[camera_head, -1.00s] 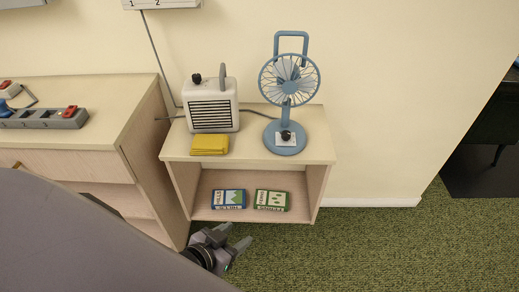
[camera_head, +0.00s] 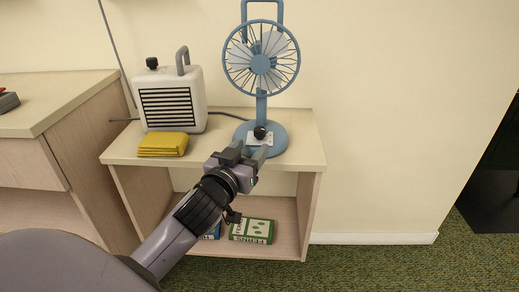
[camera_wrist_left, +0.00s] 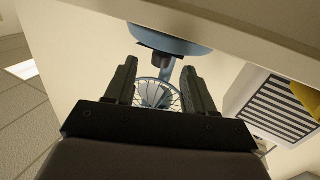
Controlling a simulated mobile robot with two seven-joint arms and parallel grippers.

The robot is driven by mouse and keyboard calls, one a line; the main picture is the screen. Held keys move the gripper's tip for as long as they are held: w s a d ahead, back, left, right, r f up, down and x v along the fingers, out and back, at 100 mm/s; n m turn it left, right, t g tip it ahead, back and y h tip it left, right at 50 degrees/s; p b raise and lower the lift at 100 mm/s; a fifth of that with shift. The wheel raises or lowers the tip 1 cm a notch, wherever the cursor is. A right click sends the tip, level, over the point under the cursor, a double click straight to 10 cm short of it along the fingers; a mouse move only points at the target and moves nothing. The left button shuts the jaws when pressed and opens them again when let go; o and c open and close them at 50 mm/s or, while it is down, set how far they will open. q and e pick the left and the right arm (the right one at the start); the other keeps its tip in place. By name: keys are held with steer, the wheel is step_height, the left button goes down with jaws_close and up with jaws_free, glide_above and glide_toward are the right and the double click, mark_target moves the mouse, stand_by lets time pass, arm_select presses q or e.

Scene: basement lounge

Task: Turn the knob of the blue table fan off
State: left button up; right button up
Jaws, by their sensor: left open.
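The blue table fan (camera_head: 261,62) stands upright on the small shelf unit, its round base (camera_head: 275,146) near the top's front edge. A black knob (camera_head: 260,132) sits on a pale plate on that base. My left gripper (camera_head: 252,152) is open and empty, just in front of the base and below the knob in the head view. In the left wrist view the dark knob (camera_wrist_left: 161,64) shows ahead between the open fingers (camera_wrist_left: 159,82), with the fan's cage (camera_wrist_left: 154,94) beyond. I cannot tell any contact. My right gripper is not in view.
A white heater-like box (camera_head: 171,104) and a folded yellow cloth (camera_head: 163,144) are on the shelf unit's top (camera_head: 215,148), left of the fan. A green book (camera_head: 252,231) lies on the lower shelf. A wooden cabinet (camera_head: 60,125) stands at left.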

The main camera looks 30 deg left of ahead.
mark_target(258, 136)
arm_select(q)
steer(key=shift+w+a+r, duration=0.15)
steer(key=shift+a+r, duration=0.05)
steer(key=shift+w, duration=0.2)
steer(key=shift+w+a+b, duration=0.25)
steer(key=shift+w, duration=0.85)
steer(key=shift+w+a+b, duration=0.25)
steer(key=shift+w, duration=0.8)
steer(key=shift+w+a+b, duration=0.25)
steer(key=shift+w, duration=0.85)
steer(key=shift+y, duration=0.3)
steer(key=c, duration=0.9)
